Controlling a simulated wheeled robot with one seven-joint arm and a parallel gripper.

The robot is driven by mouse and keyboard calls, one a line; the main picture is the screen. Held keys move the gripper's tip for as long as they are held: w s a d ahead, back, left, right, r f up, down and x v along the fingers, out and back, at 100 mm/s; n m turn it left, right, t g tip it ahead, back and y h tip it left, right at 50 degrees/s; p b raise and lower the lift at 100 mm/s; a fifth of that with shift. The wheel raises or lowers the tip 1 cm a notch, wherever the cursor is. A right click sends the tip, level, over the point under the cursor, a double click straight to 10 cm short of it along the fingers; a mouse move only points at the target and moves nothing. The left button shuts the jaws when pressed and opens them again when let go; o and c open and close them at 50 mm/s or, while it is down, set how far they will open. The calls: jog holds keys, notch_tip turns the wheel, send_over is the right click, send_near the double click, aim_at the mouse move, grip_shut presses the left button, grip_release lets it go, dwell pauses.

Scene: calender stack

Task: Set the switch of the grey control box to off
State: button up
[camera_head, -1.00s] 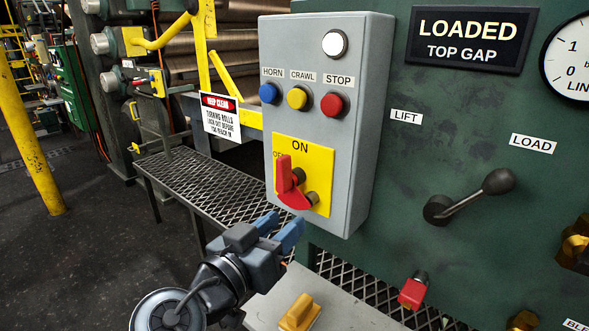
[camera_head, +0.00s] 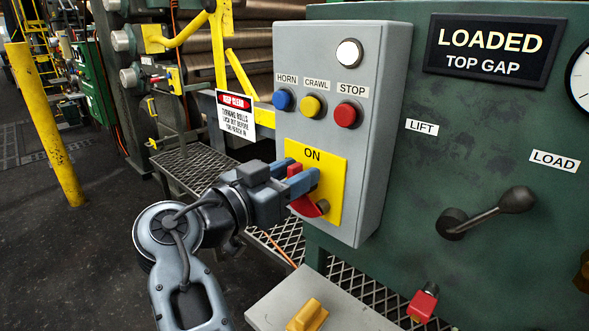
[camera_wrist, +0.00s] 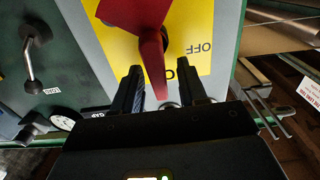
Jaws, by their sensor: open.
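The grey control box (camera_head: 372,130) stands in the middle of the head view, with a yellow switch plate (camera_head: 334,170) low on its front. The red switch handle (camera_head: 307,208) is partly hidden by my fingers in the head view. In the wrist view, which looks upside down, the red handle (camera_wrist: 150,40) points toward the ON mark, and OFF reads to its side. My gripper (camera_head: 301,176) is open at the plate, its fingers on either side of the handle's tip. The wrist view shows a gap to the finger on each side.
Blue, yellow and red buttons (camera_head: 346,114) sit above the plate. A lever (camera_head: 490,212) is on the green panel (camera_head: 400,240) to the right. A grey ledge with a yellow knob (camera_head: 307,315) lies below. A warning sign (camera_head: 236,114) hangs left of the box.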

jog(key=shift+w+d, duration=0.1)
jog(key=shift+w, duration=0.05)
jog(key=shift+c, duration=0.3)
grip_shut()
